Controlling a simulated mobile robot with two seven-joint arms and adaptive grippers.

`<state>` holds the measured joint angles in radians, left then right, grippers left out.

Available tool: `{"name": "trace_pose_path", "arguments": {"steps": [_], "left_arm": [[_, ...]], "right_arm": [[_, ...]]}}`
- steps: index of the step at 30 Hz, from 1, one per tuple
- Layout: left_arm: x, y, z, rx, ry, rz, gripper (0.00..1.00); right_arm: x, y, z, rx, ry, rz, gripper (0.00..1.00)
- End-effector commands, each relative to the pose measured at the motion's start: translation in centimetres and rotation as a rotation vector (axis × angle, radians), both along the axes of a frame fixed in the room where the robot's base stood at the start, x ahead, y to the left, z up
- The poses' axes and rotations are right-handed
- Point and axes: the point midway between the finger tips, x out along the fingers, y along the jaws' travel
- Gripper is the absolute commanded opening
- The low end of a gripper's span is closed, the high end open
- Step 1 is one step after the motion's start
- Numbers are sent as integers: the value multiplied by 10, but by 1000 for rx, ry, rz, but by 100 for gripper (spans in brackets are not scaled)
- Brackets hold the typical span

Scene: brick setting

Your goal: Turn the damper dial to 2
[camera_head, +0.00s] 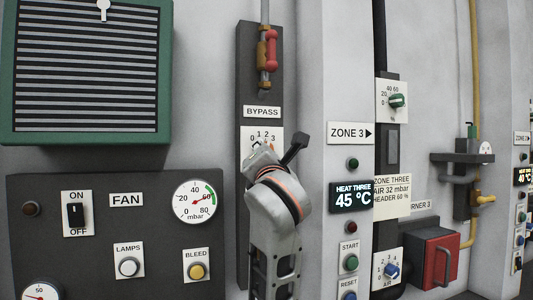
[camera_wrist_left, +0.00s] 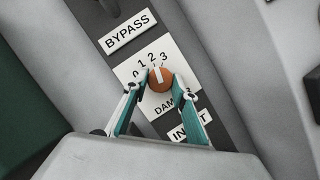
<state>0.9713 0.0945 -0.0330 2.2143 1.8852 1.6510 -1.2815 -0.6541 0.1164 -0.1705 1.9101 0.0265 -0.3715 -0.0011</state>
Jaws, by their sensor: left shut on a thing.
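The damper dial (camera_wrist_left: 161,79) is an orange knob with a white pointer line, on a white plate (camera_wrist_left: 184,77) marked 0 to 3, under the BYPASS label (camera_wrist_left: 131,32). The pointer appears to point up close to the 2. My left gripper (camera_wrist_left: 160,84) is shut on the dial, one finger on each side, partly covering the DAMPER lettering. In the head view, my left gripper (camera_head: 262,155) reaches up to the plate (camera_head: 262,135) and hides the dial. My right gripper is not in view.
A panel with a FAN switch (camera_head: 75,213) and pressure gauge (camera_head: 195,202) stands to the left. A red and brass bypass valve (camera_head: 268,50) is above. START and RESET buttons (camera_head: 350,263) and a 45 °C display (camera_head: 350,197) are to the right.

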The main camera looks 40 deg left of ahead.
Motion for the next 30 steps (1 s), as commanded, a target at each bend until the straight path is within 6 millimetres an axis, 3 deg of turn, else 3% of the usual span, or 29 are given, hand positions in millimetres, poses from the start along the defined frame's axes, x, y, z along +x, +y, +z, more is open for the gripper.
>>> {"name": "trace_pose_path", "arguments": {"steps": [12, 13, 15, 25, 30], "left_arm": [[0, 0, -1, 3, 11, 1, 5], [0, 0, -1, 3, 11, 1, 29], [0, 0, -1, 3, 9, 1, 43], [0, 0, 0, 4, 9, 1, 43], [-9, -11, -4, 3, 8, -3, 43]], "right_arm": [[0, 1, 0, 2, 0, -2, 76], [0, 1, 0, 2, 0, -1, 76], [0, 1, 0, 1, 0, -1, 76], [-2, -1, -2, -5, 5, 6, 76], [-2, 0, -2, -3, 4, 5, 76]]}}
